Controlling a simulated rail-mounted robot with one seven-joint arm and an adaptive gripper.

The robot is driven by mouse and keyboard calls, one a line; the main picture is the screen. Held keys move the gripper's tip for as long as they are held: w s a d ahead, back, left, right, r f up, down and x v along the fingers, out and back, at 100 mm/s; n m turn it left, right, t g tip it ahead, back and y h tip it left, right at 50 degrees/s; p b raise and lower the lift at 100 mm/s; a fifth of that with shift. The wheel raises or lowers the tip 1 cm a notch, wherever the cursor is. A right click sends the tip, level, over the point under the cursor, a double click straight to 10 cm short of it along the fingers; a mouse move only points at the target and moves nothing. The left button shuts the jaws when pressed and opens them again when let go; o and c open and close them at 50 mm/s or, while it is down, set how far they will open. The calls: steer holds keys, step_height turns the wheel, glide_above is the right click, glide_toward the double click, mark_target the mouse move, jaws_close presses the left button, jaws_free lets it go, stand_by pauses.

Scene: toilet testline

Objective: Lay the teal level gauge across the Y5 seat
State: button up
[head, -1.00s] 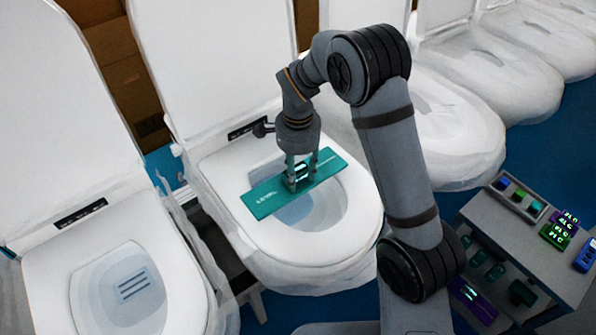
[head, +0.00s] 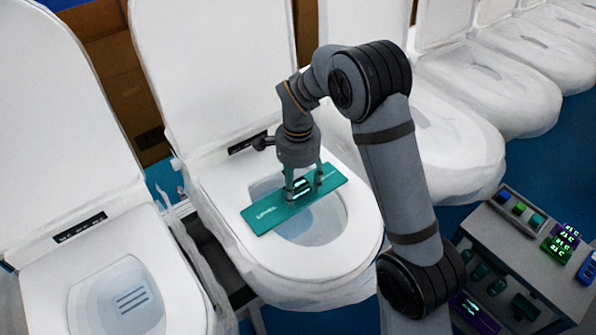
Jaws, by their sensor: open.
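The teal level gauge (head: 264,212) is a flat bar that lies across the open seat (head: 360,232) of the toilet in the middle of the head view. Its left end is over the seat's left side and its right end reaches the right rear side. My gripper (head: 303,190) points down at the gauge's middle, with its fingers apart on either side of a dark handle with a lit display. The fingertips are close to the gauge; I cannot tell whether they touch it. No Y5 label is readable on this toilet.
A toilet (head: 122,290) with a striped mark in its bowl stands at the left. Several wrapped toilets stand at the right, behind my arm. A grey cart (head: 520,258) with coloured blocks and lit devices stands at the lower right. Raised lids (head: 215,70) stand behind the seats.

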mark_target(298, 187)
step_height(298, 187, up, 12)
steer(key=b, duration=0.1)
steer(key=shift+f, duration=0.25)
